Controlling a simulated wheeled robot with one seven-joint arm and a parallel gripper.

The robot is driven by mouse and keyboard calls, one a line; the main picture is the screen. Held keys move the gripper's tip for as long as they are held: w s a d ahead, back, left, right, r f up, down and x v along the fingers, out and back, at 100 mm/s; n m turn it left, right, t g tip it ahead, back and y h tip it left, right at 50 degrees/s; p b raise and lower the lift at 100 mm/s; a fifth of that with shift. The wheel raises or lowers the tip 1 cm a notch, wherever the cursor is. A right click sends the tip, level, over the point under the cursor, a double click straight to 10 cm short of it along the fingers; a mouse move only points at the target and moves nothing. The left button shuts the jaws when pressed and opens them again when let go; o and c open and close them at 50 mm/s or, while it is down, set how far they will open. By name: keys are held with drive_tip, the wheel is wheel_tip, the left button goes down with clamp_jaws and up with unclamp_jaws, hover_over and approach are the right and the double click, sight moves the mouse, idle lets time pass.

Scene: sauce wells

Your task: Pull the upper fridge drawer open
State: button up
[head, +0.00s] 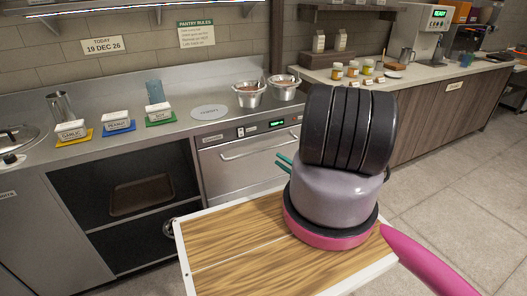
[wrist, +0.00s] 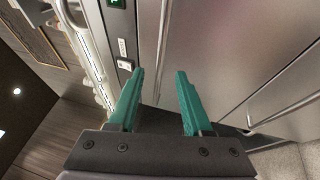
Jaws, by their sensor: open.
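The upper fridge drawer (head: 222,170) is a steel front under the counter, below a panel with a green display. It appears shut, with a long bar handle (head: 255,151) across its top. In the wrist view, its front (wrist: 225,45) fills the upper middle, and its handle (wrist: 163,45) runs in line with the gap between my fingers. My gripper (wrist: 160,72) is open and empty, its teal fingers pointing at the drawer. In the head view my gripper (head: 283,163) is mostly hidden behind my arm, close to the drawer's right part. I cannot tell whether the fingers straddle the handle.
A lower drawer handle (wrist: 270,107) shows at the right of the wrist view. Labelled tubs, a round plate (head: 210,112) and metal pots (head: 249,95) stand on the steel counter (head: 185,122). An open shelf holds a brown tray (head: 142,194). The tiled floor (head: 460,180) at right is clear.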

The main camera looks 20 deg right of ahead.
sight(264, 149)
drive_tip(key=x, duration=1)
drive_tip(key=shift+w+a, duration=0.15)
drive_tip(key=shift+w, duration=0.15)
clamp_jaws()
idle(1.1)
